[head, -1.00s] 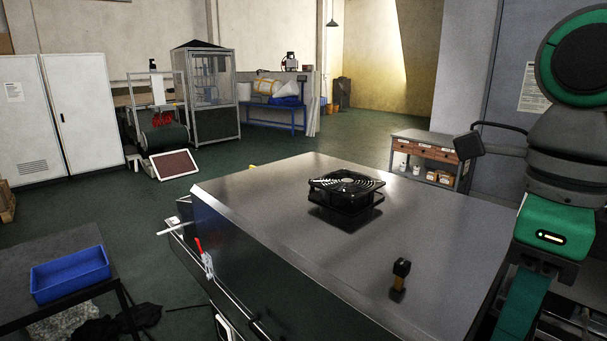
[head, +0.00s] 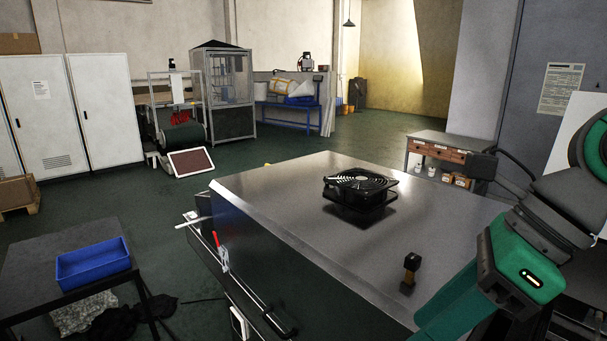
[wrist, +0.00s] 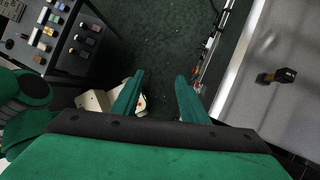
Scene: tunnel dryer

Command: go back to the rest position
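My gripper (wrist: 158,98) shows in the wrist view as two green fingers. They stand apart with nothing between them, and dark green floor shows beyond. The gripper itself is not visible in the head view. There my green and grey arm fills the right edge, bent beside the steel dryer housing (head: 290,212). In the wrist view the housing's top (wrist: 270,110) lies to the right of the fingers, with a gap between.
A black fan (head: 360,190) and a small dark knob (head: 411,270) stand on the housing. A red-handled latch (head: 220,252) is on its side. A blue bin (head: 93,266) sits on a dark table at left. Another table with several small blocks (wrist: 60,35) shows in the wrist view.

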